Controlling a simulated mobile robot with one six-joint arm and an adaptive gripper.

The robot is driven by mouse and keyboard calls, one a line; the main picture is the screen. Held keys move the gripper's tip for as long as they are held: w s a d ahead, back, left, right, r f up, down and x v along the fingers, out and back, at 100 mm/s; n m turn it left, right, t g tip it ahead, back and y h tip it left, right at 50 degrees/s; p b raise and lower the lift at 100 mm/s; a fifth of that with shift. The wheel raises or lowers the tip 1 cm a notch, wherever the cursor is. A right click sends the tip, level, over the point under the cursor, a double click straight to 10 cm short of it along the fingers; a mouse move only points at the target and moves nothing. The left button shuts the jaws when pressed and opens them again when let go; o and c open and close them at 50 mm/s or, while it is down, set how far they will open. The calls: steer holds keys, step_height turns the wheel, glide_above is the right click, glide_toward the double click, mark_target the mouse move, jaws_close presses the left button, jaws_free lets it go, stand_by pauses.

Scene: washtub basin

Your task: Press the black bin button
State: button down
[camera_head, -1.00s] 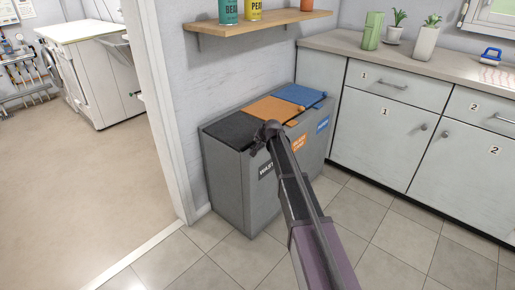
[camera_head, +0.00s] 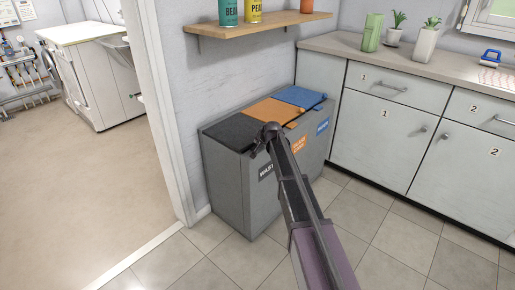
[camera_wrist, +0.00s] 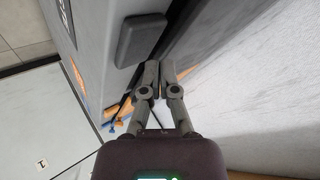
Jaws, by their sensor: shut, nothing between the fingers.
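The grey bin unit (camera_head: 235,188) has three lids side by side: black (camera_head: 232,131), orange (camera_head: 270,110) and blue. In the wrist view, a dark rounded block (camera_wrist: 140,38), which looks like the black button, sticks out from the bin front. My gripper (camera_wrist: 160,66) is shut and empty, with its fingertips close below the block. I cannot tell whether they touch it.
An orange button (camera_head: 291,124) sits farther along the bin front. A wooden shelf (camera_head: 262,20) with cans hangs above the bins. Grey cabinets (camera_head: 385,130) stand to the right. The tiled floor (camera_head: 390,235) in front is clear.

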stand_by(0.4)
steer(key=shift+f+b, duration=0.4)
steer(key=shift+f+b, duration=0.55)
stand_by(1.1)
steer(key=shift+r, duration=0.15)
steer(key=shift+r+p, duration=0.85)
steer(key=shift+p, duration=0.1)
steer(key=shift+r+p, duration=2.5)
steer(key=shift+p, duration=0.05)
